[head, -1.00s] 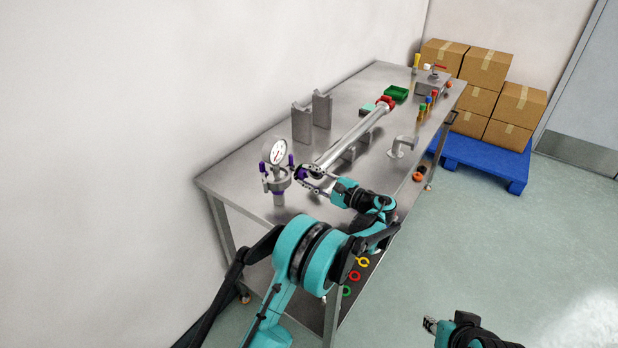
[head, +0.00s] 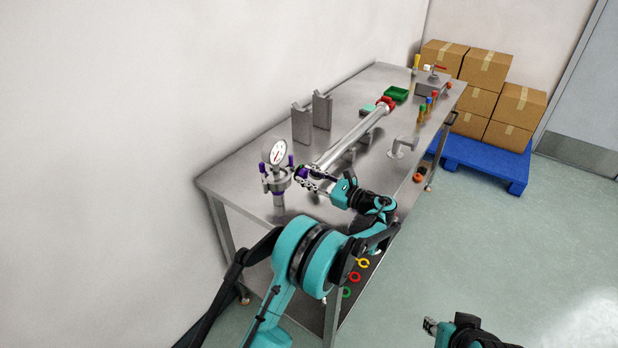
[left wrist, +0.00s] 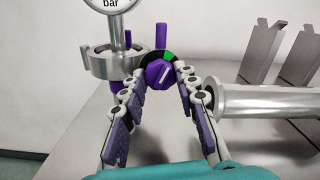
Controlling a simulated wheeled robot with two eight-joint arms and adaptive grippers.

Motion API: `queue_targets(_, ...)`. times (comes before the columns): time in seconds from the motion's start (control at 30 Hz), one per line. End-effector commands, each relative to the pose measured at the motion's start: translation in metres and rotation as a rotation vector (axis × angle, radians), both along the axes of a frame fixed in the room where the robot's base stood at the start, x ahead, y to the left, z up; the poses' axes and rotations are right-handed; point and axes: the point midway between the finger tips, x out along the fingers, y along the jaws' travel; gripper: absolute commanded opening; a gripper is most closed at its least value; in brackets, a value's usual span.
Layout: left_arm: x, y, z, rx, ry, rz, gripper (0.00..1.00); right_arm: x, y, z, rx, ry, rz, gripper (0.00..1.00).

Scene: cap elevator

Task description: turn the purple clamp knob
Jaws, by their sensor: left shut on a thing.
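The purple clamp knob (left wrist: 161,74) shows in the left wrist view, with a white line on its face and a dark ring with a green mark behind it. In the head view the knob (head: 302,172) is small, at the near end of the steel pipe (head: 345,140). My left gripper (left wrist: 158,80) is shut on the knob, one finger on each side of it. In the head view the left gripper (head: 308,179) reaches it from the right. My right gripper (head: 430,325) is low at the bottom right, away from the table; its fingers are too small to judge.
A pressure gauge (head: 275,152) on a flange with purple handles stands just left of the knob. Two grey upright brackets (head: 312,117) stand behind the pipe. The table's (head: 240,183) near left corner is bare.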

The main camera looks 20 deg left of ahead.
Motion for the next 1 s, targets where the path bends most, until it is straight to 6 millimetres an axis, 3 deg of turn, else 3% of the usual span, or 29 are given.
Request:
queue_targets(0.5,-0.0002,0.0001,-0.0008,0.004,0.018,0.000,0.01,0.0000,0.0000,-0.0001,0.000,0.000,0.000,0.33)
queue_targets(0.53,-0.0002,0.0001,-0.0008,0.004,0.018,0.000,0.38,0.0000,0.0000,-0.0002,0.000,0.000,0.000,0.33)
queue_targets(0.6,-0.0002,0.0001,-0.0007,0.005,0.017,0.001,0.51,0.0000,0.0000,-0.0001,0.000,0.000,0.000,0.33)
queue_targets(1.0,-0.0025,-0.0086,-0.0003,0.005,0.016,-0.002,0.51,0.0000,0.0000,-0.0001,0.000,0.000,0.000,0.33)
